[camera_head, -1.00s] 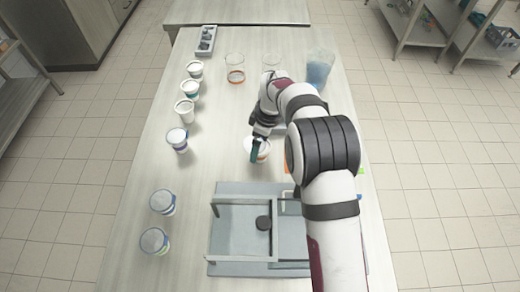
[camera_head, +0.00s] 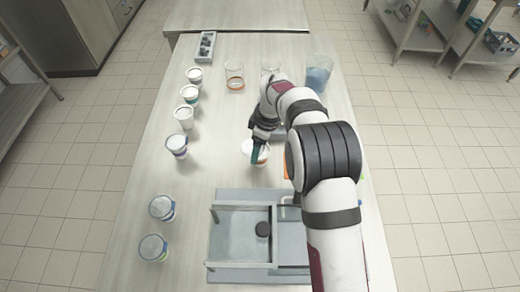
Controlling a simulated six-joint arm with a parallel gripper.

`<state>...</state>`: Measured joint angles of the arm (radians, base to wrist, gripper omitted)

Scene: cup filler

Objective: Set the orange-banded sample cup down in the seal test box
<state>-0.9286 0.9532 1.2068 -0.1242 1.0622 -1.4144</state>
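The orange-banded sample cup (camera_head: 248,147) is white, with a trace of orange low on its side, near the middle of the bench. My gripper (camera_head: 259,153) reaches down at the cup from above, and a teal finger shows in front of its side. The far finger is hidden, so I cannot tell whether the gripper is closed on the cup or whether the cup is clear of the bench. The seal test box (camera_head: 243,207) is a clear-walled, open-topped box on a grey base plate, nearer the camera. A dark round disc (camera_head: 262,229) lies inside it.
Several cups stand in a column on the left, including a lidded blue-banded cup (camera_head: 177,146) and a front-left cup (camera_head: 153,247). A beaker (camera_head: 235,78), a blue-filled jug (camera_head: 318,75) and a grey rack (camera_head: 206,46) stand at the back. The bench between column and box is clear.

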